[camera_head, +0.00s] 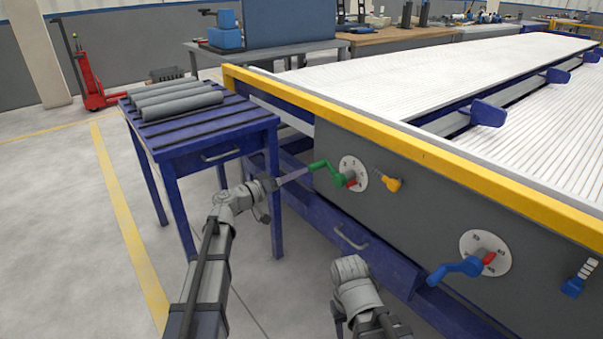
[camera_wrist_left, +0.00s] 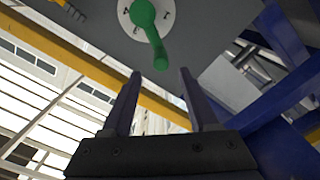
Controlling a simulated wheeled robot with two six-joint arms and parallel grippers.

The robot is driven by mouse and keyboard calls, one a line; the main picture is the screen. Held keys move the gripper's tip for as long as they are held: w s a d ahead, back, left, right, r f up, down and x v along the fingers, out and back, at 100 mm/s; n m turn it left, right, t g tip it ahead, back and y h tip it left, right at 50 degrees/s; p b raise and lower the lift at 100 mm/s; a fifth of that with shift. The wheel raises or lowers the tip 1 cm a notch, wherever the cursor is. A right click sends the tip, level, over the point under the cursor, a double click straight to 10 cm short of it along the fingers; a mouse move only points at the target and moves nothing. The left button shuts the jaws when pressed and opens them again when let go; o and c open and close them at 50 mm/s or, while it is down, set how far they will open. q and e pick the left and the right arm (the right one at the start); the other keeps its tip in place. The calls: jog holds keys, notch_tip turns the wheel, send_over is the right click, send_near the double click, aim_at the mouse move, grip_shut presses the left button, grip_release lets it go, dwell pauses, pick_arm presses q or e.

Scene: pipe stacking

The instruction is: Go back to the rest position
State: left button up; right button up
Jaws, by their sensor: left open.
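My left gripper (camera_head: 297,174) is open and empty in front of the machine's grey side panel. A green crank handle (camera_head: 328,171) on a white dial is just beyond its fingertips. In the left wrist view the two fingers of my left gripper (camera_wrist_left: 161,75) stand apart, and the green handle (camera_wrist_left: 150,32) shows above them with its free end near the gap. I cannot tell whether a finger touches it. My right arm shows at the bottom middle of the head view, but its gripper does not show.
A blue crank handle (camera_head: 459,268) and a yellow knob (camera_head: 393,185) stick out from the panel. A blue table (camera_head: 210,140) with several grey pipes (camera_head: 180,105) stands left of the machine, close to my left arm. Open floor (camera_head: 60,220) lies farther left.

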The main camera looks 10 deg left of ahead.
pick_arm(q)
jog(key=s+d+f+m+g+y+p, duration=0.25)
jog(key=s+d+f+g, duration=0.35)
jog(key=s, duration=0.4)
jog(key=s+d+f+m+g+y+p, duration=0.25)
jog(key=s+d+f+g, duration=0.3)
jog(key=s+d, duration=0.35)
jog(key=s+a+f+n+g+y+p, duration=0.1)
jog(key=s+a+y+p, duration=0.1)
jog(key=s+a+y, duration=0.4)
jog(key=s+a+f+n+g+y+p, duration=0.1)
jog(key=s+a+y+p, duration=0.15)
jog(key=s, duration=0.65)
notch_tip(320, 180, up, 38)
jog(key=p, duration=3.6)
jog(key=shift+w+a+p, duration=0.2)
jog(key=shift+a+p, duration=0.05)
jog(key=shift+p, duration=0.15)
jog(key=shift+f+t+y, duration=0.15)
jog(key=shift+t+y, duration=0.1)
